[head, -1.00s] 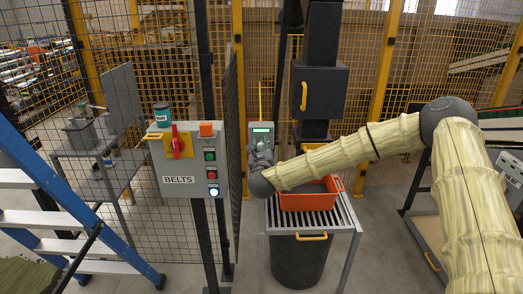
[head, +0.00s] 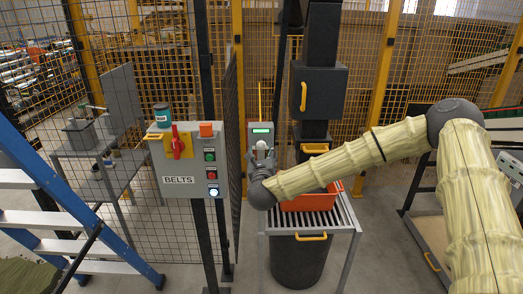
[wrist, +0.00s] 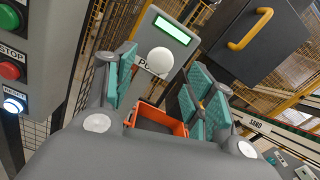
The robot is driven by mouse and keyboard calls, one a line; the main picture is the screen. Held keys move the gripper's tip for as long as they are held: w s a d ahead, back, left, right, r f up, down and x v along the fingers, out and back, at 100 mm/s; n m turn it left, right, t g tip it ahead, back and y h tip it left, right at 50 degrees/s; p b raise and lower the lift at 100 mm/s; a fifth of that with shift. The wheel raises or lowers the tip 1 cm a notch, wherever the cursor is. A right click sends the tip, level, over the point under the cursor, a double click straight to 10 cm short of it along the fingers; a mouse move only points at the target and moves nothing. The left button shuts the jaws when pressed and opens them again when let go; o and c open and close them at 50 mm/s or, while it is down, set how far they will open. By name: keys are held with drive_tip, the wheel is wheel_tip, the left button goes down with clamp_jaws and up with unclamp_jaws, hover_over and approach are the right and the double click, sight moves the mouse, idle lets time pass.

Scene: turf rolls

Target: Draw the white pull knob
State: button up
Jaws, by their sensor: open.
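The white pull knob (wrist: 160,60) sticks out from the front of a grey box (wrist: 148,33) with a lit green display, above a partly hidden label starting "PU". My gripper (wrist: 161,76) is open, with its teal-padded fingers to the left and right of the knob in the wrist view. The knob lies in the gap between them, with nothing gripped; whether the pads touch it I cannot tell. In the head view the knob (head: 261,146) shows just above my gripper (head: 262,163), which is small there and partly hides the lower box.
An orange bin (head: 300,202) sits on a slatted stand below my arm. The grey BELTS panel (head: 185,165), with a red lever and buttons, stands left. A dark cabinet (head: 320,90) with a yellow handle is right of the knob's box. Mesh fencing is behind.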

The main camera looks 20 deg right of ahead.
drive_tip(key=v, duration=0.7)
drive_tip(key=shift+s, duration=0.25)
drive_tip(key=shift+a, duration=0.1)
drive_tip(key=s+a+f+n+g+y, duration=0.2)
drive_tip(key=s+a+f+n+g, duration=0.15)
drive_tip(key=s+f+n, duration=0.55)
drive_tip(key=s+a+f+n+g+y, duration=0.25)
drive_tip(key=s+a+f+n, duration=0.25)
drive_tip(key=f, duration=0.7)
drive_tip(key=s+a+f+n+g+y, duration=0.2)
drive_tip(key=s+a+f+n+y, duration=0.15)
drive_tip(key=s+f+n, duration=0.55)
drive_tip(key=s+d+f+n+g+h, duration=0.1)
drive_tip(key=s+d+f+n+g, duration=0.2)
drive_tip(key=s, duration=0.6)
drive_tip(key=s+d+f+n+g+h, duration=0.1)
drive_tip(key=s+d+f+n+g, duration=0.2)
drive_tip(key=s, duration=0.6)
drive_tip(key=s+d+f+n+g+h+b, duration=0.1)
drive_tip(key=s+d+f+n+g, duration=0.2)
drive_tip(key=s, duration=0.6)
wheel_tip(320, 180, down, 4)
drive_tip(key=d+n, duration=0.2)
drive_tip(key=n, duration=0.1)
drive_tip(key=shift+d+n, duration=0.35)
drive_tip(key=shift+n, duration=0.05)
